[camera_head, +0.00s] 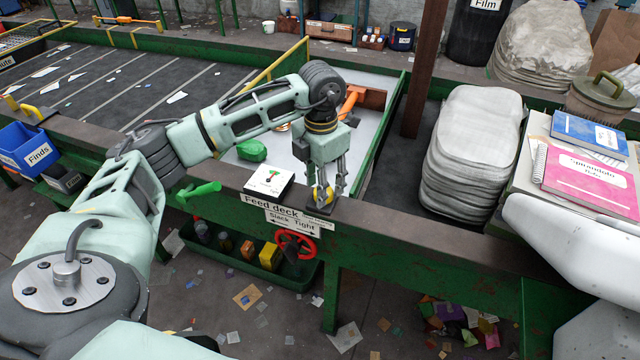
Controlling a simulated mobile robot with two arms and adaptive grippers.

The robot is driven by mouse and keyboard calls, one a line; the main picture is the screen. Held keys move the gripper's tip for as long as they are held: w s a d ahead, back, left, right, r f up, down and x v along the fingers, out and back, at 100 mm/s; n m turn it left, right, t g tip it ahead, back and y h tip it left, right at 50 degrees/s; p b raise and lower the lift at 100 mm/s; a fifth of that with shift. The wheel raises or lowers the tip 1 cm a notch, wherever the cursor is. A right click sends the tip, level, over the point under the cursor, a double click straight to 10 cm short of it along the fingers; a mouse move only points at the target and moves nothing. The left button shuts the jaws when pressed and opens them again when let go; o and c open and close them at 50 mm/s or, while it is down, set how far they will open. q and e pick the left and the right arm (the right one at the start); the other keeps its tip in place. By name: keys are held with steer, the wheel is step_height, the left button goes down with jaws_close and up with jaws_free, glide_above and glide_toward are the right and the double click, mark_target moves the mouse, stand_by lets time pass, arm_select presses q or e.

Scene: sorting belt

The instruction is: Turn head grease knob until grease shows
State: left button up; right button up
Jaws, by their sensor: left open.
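The fingers hide part of the knob, and no grease can be made out. A small label (317,223) below it is too small to read. My right gripper is not in view.
A red handwheel (296,245) sits below the "Slack Tight" sign (291,222). A white-topped box (269,182) and a green handle (199,190) are left of the knob. A green lump (251,150) lies on the deck. Stacked grey sacks (470,150) stand to the right.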

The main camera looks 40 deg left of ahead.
arm_select(q)
step_height(320, 180, up, 11)
steer(key=shift+r, duration=0.15)
steer(key=shift+c, duration=0.2)
